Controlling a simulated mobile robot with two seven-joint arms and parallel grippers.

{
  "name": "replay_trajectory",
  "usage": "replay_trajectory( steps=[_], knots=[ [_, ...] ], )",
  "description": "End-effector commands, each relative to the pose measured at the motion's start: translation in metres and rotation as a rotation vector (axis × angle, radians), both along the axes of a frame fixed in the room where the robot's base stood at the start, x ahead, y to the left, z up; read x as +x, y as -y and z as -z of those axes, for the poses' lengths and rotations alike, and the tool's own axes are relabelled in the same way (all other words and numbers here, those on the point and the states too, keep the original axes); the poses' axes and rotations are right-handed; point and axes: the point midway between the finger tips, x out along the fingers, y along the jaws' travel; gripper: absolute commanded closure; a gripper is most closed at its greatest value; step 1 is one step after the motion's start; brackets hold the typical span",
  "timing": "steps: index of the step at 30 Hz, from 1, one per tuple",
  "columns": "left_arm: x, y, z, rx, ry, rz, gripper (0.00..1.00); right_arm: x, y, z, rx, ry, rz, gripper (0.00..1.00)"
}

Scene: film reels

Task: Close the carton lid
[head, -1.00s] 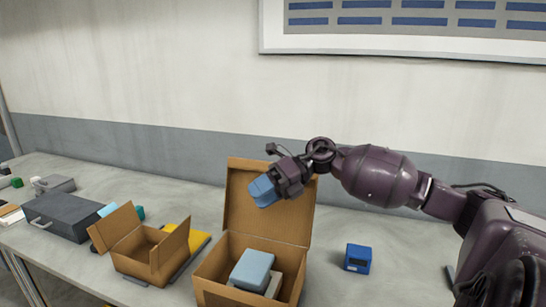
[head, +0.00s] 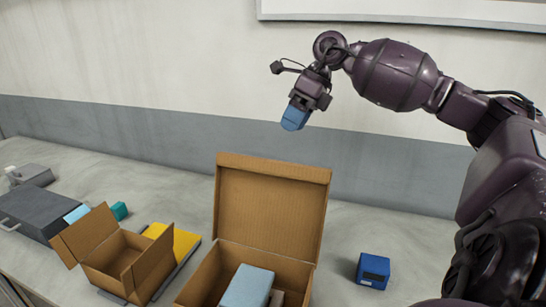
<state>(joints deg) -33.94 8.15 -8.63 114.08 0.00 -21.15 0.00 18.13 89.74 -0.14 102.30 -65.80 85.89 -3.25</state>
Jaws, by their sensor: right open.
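The cardboard carton (head: 202,280) stands at the bottom centre of the head view, its near part cut off by the picture edge. Its hinged lid (head: 270,212) stands up at the back, open. A light blue box (head: 248,288) and a greyish item beside it lie inside. My right gripper (head: 294,118), with blue fingers, is open and empty. It points down, above the lid's top edge in the picture and apart from it. My left gripper is not in view.
A smaller carton (head: 118,262) with open flaps stands to the left, beside a yellow item (head: 183,242). A dark grey case (head: 35,212) is farther left. A blue box (head: 373,270) sits right of the carton. The table behind is clear.

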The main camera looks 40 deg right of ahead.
Motion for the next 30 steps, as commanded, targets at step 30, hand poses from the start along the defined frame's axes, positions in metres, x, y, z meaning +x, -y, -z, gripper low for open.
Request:
replay_trajectory(
  steps=[30],
  knots=[
    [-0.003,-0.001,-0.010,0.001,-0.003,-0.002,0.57,0.022,-0.046,0.093,0.002,-0.001,-0.001,0.44]
  ],
)
